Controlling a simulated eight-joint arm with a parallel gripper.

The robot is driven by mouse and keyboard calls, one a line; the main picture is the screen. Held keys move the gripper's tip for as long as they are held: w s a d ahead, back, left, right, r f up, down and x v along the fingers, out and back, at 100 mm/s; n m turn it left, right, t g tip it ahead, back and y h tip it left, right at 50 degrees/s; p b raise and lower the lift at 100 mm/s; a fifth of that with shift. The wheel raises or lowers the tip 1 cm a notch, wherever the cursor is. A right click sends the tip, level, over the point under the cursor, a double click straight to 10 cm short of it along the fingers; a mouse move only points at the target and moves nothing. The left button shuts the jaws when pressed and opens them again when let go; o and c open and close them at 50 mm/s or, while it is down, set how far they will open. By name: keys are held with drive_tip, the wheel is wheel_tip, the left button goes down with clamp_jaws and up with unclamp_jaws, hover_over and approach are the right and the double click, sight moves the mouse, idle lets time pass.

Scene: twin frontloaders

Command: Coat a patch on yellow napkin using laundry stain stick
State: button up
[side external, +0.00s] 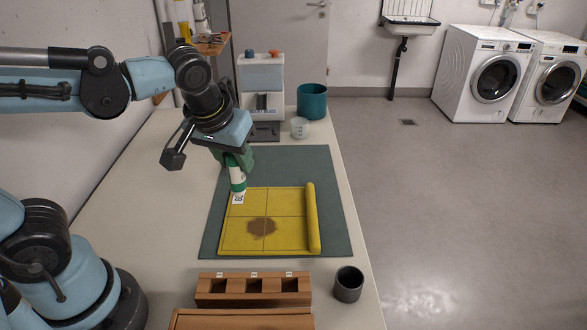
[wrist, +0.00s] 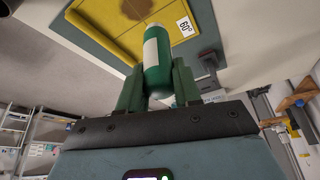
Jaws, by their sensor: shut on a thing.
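The yellow napkin (side external: 285,240) lies on a dark green mat (side external: 336,205), with its right edge rolled up. A brown stain (side external: 262,227) marks its lower middle; part of the stain shows in the wrist view (wrist: 137,8). A white label reading "60°" (wrist: 186,26) is at the napkin's corner. My gripper (side external: 236,165) is shut on a green and white stick (side external: 237,180), the laundry stain stick by its look, above the napkin's upper left corner. The stick (wrist: 158,65) stands between the green fingers in the wrist view (wrist: 160,92). Whether its tip touches the napkin cannot be told.
A wooden block with three slots (side external: 253,286) and a dark grey cup (side external: 348,284) stand at the table's near side. A dispenser (side external: 262,80), a white cup (side external: 299,128) and a teal pot (side external: 312,101) stand at the far end. The table's left side is clear.

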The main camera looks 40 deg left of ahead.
drive_tip(key=f+n, duration=0.1)
drive_tip(key=f, duration=0.2)
drive_tip(key=s+f+n+y, duration=0.1)
drive_tip(key=f+n, duration=0.1)
drive_tip(key=f, duration=0.1)
drive_tip(key=s+f+n+g, duration=0.1)
drive_tip(key=f, duration=0.2)
drive_tip(key=shift+s+d+f, duration=0.15)
drive_tip(key=shift+d+f, duration=0.05)
drive_tip(key=shift+f, duration=0.2)
drive_tip(key=shift+w+d+r, duration=0.1)
drive_tip(key=shift+w+d, duration=3.35)
drive_tip(key=shift+d, duration=0.1)
drive_tip(key=shift+w+a, duration=0.35)
drive_tip(key=shift+a, duration=0.35)
drive_tip(key=shift+s+a, duration=3.2)
drive_tip(key=shift+a, duration=0.3)
drive_tip(key=shift+w+a, duration=0.3)
drive_tip(key=shift+w+d, duration=0.15)
drive_tip(key=shift+w, duration=0.15)
drive_tip(key=shift+w+d, duration=3.1)
drive_tip(key=shift+d, duration=0.2)
drive_tip(key=shift+w+a, duration=0.5)
drive_tip(key=shift+w, duration=0.05)
drive_tip(key=shift+s+a, duration=3.45)
drive_tip(key=shift+a, duration=0.05)
wheel_tip(320, 180, up, 8)
